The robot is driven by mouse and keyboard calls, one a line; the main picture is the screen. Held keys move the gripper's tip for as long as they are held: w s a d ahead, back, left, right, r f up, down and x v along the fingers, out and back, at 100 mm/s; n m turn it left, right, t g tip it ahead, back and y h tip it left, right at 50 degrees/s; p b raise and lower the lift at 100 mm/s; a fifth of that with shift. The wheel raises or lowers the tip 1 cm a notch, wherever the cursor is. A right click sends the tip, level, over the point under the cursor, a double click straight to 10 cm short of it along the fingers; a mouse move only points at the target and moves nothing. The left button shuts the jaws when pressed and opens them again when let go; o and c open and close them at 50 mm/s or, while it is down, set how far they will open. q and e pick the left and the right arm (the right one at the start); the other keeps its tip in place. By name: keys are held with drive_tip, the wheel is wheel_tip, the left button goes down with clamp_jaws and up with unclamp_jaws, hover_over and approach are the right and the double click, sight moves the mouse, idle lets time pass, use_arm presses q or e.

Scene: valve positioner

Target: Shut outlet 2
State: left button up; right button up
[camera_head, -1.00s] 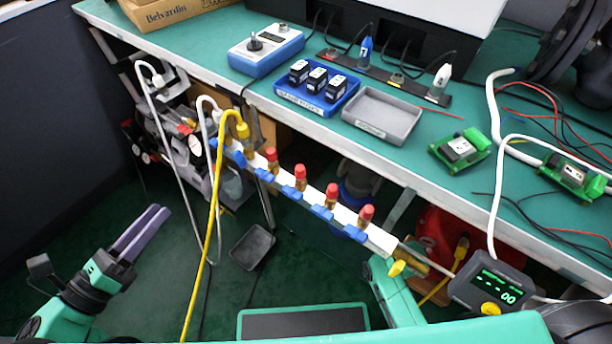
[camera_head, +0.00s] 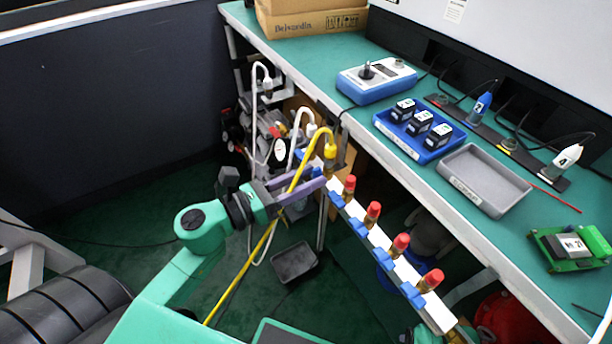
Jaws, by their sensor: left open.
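A white manifold bar (camera_head: 397,265) runs along the bench's front side, with several red-capped brass outlets and blue lever handles. No outlet numbers are readable on it. My left gripper (camera_head: 322,184), with purple fingers, is open at the upper end of the bar. Its fingertips are close to the blue handle (camera_head: 336,199) by the first red-capped outlet (camera_head: 349,186). I cannot tell whether they touch it. Other blue handles (camera_head: 358,227) sit lower along the bar. A yellow hose (camera_head: 330,150) connects near the upper end, beside the gripper. My right gripper is out of view.
White hoses (camera_head: 256,95) and a gauge (camera_head: 280,149) are behind the gripper. The green bench (camera_head: 310,55) overhangs the bar and carries a blue tray (camera_head: 385,124), a grey tray (camera_head: 470,201) and a blue device (camera_head: 376,80). A dark bin (camera_head: 295,262) is on the floor.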

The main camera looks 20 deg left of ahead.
use_arm(q)
clamp_jaws()
drive_tip(key=shift+w+a+f+n+p, duration=0.1)
drive_tip(key=shift+n+p, duration=2.7)
drive_tip(key=shift+n, duration=0.95)
drive_tip(key=shift+a+f+n+p, duration=0.1)
drive_tip(key=shift+n+p, duration=2.7)
drive_tip(key=shift+n, duration=0.95)
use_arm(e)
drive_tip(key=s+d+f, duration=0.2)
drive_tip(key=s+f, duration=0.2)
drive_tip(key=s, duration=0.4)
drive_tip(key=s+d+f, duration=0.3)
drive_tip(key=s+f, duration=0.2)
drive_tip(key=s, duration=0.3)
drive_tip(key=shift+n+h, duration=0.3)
use_arm(q)
drive_tip(key=shift+f, duration=0.1)
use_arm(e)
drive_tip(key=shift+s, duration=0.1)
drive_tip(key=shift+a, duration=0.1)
